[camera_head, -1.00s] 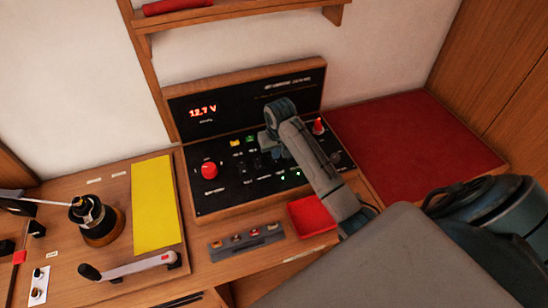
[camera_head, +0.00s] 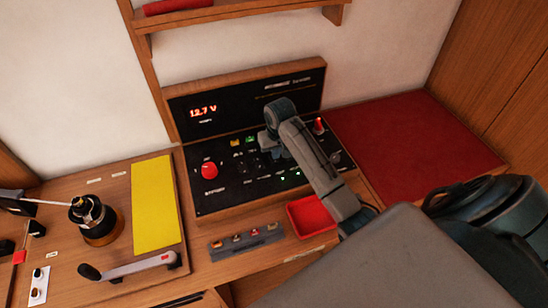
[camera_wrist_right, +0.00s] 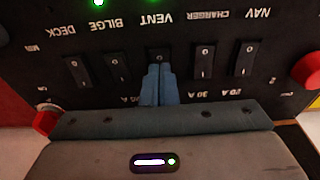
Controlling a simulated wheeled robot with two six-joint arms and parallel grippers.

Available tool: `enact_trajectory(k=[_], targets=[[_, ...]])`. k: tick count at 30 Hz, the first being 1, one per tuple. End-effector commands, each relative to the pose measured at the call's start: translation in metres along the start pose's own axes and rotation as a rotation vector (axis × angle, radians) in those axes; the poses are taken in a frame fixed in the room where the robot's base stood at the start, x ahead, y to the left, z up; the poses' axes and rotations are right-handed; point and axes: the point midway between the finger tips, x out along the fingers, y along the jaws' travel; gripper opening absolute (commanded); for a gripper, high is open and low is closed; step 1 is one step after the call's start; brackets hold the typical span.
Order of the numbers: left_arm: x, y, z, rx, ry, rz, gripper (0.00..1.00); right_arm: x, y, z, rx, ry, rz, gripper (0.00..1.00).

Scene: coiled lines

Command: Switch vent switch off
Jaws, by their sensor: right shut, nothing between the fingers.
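The vent switch (camera_wrist_right: 160,56) is a small black rocker under the upside-down VENT label in the right wrist view. My right gripper (camera_wrist_right: 159,70) is shut and empty, its blue fingertips at the near end of this rocker and covering part of it. Whether they touch it I cannot tell. In the head view my right gripper (camera_head: 268,150) is over the black switch panel (camera_head: 235,194), and its arm hides part of the switch row. My left gripper is not in view.
Other rockers flank it: bilge (camera_wrist_right: 118,68), deck (camera_wrist_right: 76,70), charger (camera_wrist_right: 203,60) and nav (camera_wrist_right: 245,58). The panel has a red knob (camera_head: 209,170) and a display reading 12.7 V (camera_head: 203,111). A red tray (camera_head: 312,214) lies in front; a winch (camera_head: 95,218) stands left.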

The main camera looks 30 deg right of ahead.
Motion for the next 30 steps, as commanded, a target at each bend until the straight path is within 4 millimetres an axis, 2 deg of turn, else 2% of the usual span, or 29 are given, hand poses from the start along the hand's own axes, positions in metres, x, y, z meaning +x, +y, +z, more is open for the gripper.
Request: enact_trajectory(k=[30], targets=[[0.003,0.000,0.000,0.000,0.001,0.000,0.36,0.012,0.000,0.002,0.000,0.000,0.000,0.00]])
